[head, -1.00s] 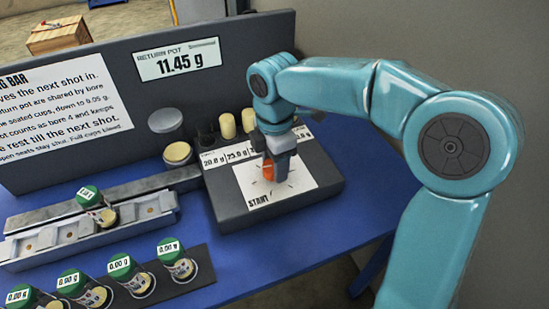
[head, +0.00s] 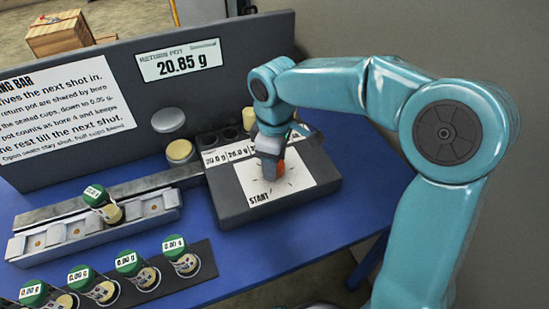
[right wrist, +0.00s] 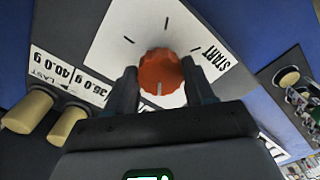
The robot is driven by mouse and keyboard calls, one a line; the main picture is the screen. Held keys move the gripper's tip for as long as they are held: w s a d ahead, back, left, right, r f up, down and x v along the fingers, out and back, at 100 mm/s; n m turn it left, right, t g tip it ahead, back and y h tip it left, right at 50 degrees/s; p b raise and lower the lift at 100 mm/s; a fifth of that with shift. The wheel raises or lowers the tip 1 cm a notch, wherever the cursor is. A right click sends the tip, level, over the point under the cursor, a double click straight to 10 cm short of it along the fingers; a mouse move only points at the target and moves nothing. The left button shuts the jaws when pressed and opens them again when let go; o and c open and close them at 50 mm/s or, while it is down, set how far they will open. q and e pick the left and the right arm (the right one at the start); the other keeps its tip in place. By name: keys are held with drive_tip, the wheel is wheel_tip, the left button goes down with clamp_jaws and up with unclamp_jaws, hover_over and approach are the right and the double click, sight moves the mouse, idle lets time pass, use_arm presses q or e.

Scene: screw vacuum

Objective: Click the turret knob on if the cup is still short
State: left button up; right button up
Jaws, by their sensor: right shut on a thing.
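The orange turret knob (head: 281,168) sits on a white dial plate (head: 297,184) marked START, on top of a dark grey box. My right gripper (head: 268,172) reaches down onto it. In the right wrist view, the knob (right wrist: 160,72) lies between the two fingers of the gripper (right wrist: 163,88), which is shut on it. Several more green-lidded cups (head: 134,268) stand in a dark rack in front, those legible reading 0.00 g. My left gripper is out of view.
The return pot display (head: 178,61) reads 20.85 g. Tan pegs (right wrist: 28,110) and weight labels line the box's back edge. A round tan-topped pot (head: 180,151) stands left of the box.

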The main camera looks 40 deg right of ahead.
drive_tip(key=shift+m, duration=0.4)
drive_tip(key=o, duration=1)
drive_tip(key=shift+o, duration=0.2)
wheel_tip(320, 180, up, 16)
drive_tip(key=p, duration=0.3)
drive_tip(key=shift+r, duration=0.2)
drive_tip(key=shift+a, duration=0.1)
